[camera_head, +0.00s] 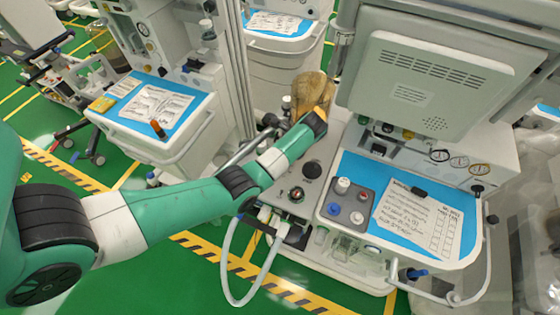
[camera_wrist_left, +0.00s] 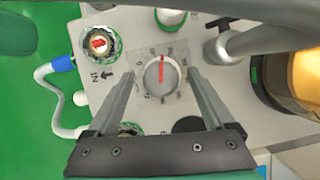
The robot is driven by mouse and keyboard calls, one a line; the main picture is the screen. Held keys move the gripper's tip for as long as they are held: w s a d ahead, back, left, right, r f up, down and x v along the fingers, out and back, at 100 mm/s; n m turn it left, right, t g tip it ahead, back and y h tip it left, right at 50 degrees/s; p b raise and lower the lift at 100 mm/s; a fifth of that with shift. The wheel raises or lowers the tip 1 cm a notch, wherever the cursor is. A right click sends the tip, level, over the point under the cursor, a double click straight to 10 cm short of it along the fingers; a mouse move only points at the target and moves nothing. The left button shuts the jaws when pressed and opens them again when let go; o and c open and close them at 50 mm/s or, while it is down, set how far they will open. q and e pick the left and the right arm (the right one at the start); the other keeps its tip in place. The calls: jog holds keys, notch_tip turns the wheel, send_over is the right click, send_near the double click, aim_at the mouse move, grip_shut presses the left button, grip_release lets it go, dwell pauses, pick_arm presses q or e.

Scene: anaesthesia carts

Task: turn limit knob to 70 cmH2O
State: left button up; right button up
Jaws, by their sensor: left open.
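The limit knob (camera_wrist_left: 161,76) is a round grey-white knob with a red pointer line, on a square dial plate with small printed marks in the left wrist view. Its red line points to the top of that picture. The numbers are too small to read surely. My left gripper (camera_wrist_left: 162,82) is open, with one finger on each side of the knob; whether they touch it I cannot tell. In the head view my left arm (camera_head: 235,180) reaches over the machine's side panel, and the knob and fingers cannot be made out there. My right gripper is not in view.
Around the dial in the left wrist view are a green-and-white knob (camera_wrist_left: 171,17), a red-centred port (camera_wrist_left: 99,42) and a grey pipe (camera_wrist_left: 270,40). An amber part (camera_wrist_left: 295,80) stands at right. The head view shows the monitor (camera_head: 435,80) and blue work surface (camera_head: 370,175).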

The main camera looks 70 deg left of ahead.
pick_arm(q)
jog(key=shift+x, duration=0.75)
jog(key=shift+c, duration=0.3)
